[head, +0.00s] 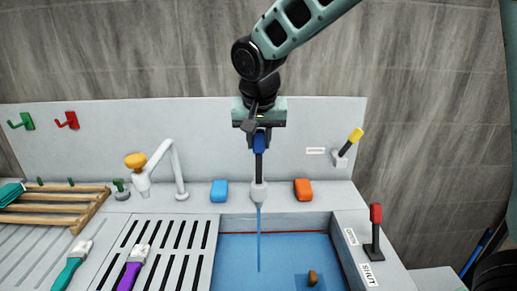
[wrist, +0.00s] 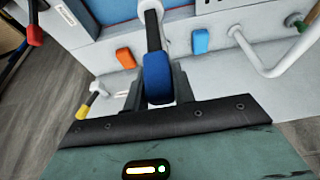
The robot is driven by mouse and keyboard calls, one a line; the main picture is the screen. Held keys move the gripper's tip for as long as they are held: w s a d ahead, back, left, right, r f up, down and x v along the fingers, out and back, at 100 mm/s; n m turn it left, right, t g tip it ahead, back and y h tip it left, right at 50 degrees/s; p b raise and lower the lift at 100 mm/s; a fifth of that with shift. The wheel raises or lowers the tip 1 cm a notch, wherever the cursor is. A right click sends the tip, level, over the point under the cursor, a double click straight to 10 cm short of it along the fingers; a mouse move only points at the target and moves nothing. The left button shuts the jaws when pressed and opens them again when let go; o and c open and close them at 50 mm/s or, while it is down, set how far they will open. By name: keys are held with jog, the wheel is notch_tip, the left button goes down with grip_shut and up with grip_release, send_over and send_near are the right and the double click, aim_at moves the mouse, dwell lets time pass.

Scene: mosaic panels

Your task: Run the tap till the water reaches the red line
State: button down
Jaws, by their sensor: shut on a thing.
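My gripper (head: 259,131) is shut on the blue handle (head: 259,145) of the tap lever. The wrist view shows the same blue handle (wrist: 157,78) between the fingers. The dark lever runs down to the grey tap (head: 258,191), and a thin blue stream (head: 259,240) falls from it into the basin. Blue water (head: 236,262) lies in the basin. A red line (head: 285,231) runs along the basin's back wall, just above the water's far edge; the exact gap is too small to tell. A small brown block (head: 312,278) is in the water.
A blue sponge (head: 219,190) and an orange sponge (head: 303,189) flank the tap. A red-topped lever (head: 375,228) stands right, by a SHUT label (head: 369,275). A yellow-tipped lever (head: 352,141) is on the back panel. A white spout (head: 178,165) and brushes (head: 135,268) are left.

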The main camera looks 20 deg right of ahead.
jog(key=c, duration=1.2)
grip_release()
jog(key=shift+o, duration=0.2)
jog(key=b+v, duration=0.2)
jog(key=v, duration=1.5)
jog(key=shift+r+b, duration=0.25)
jog(key=shift+b, duration=0.05)
jog(key=shift+s+a, duration=0.1)
